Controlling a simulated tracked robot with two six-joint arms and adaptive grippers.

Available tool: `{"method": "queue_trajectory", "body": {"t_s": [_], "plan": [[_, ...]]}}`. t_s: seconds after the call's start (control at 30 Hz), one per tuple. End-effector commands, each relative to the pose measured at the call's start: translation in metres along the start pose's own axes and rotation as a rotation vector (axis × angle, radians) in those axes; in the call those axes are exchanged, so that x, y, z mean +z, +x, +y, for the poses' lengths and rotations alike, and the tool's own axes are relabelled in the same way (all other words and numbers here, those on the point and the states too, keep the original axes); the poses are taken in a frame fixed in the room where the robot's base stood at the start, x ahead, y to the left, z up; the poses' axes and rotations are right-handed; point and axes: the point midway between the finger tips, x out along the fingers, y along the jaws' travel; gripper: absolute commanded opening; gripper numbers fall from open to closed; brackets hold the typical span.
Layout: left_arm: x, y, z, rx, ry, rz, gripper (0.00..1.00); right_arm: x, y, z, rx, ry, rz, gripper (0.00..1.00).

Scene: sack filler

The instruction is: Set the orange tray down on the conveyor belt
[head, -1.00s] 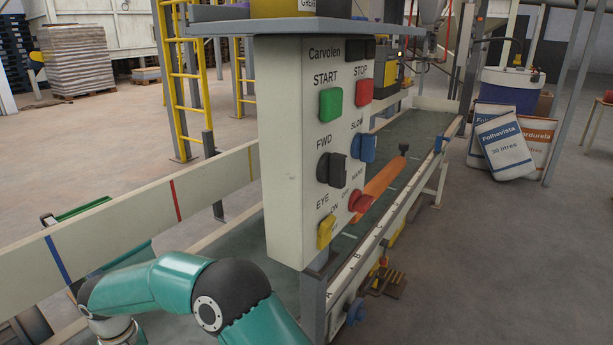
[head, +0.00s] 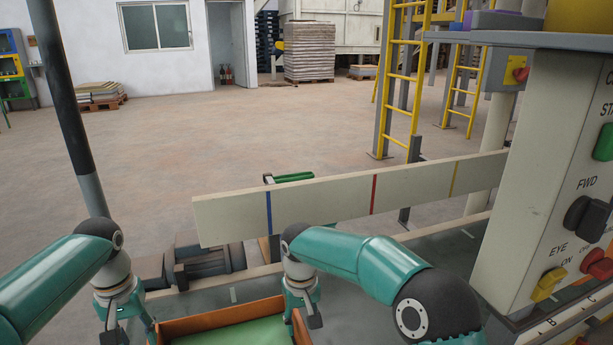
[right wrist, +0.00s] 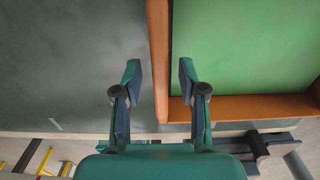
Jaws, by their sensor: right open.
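The orange tray (head: 222,317) with a green inside lies low in the head view, cut off by the bottom edge. It also shows in the right wrist view (right wrist: 158,50), with the dark grey conveyor belt (right wrist: 70,70) beside it. The belt (head: 345,318) shows right of the tray in the head view. My right gripper (head: 303,318) is at the tray's right side. In the wrist view its open fingers (right wrist: 160,75) stand either side of the tray's wall, with gaps. My left gripper (head: 128,330) is at the tray's left side; its fingertips are unclear.
A pale guard rail (head: 330,198) with coloured marks runs behind the belt. The control box (head: 560,180) with switches stands at the right. A grey motor (head: 205,265) sits behind the tray. A dark post (head: 65,110) rises at the left.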

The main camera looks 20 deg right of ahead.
Motion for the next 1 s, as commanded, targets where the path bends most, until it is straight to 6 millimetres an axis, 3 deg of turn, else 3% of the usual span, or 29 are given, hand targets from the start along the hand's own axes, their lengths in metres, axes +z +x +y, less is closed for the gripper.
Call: {"method": "queue_trajectory", "body": {"t_s": [0.2, 0.4, 1.0], "plan": [[0.0, 0.0, 0.0, 0.0, 0.0, 0.0, 0.41, -0.001, -0.046, -0.001, -0.002, 0.002, 0.004, 0.41], [0.0, 0.0, 0.0, 0.0, 0.0, 0.0, 0.41, -0.001, -0.073, 0.0, -0.001, 0.001, 0.002, 0.41], [0.0, 0.0, 0.0, 0.0, 0.0, 0.0, 0.41, 0.0, -0.081, 0.0, -0.001, 0.001, 0.0, 0.41]]}}
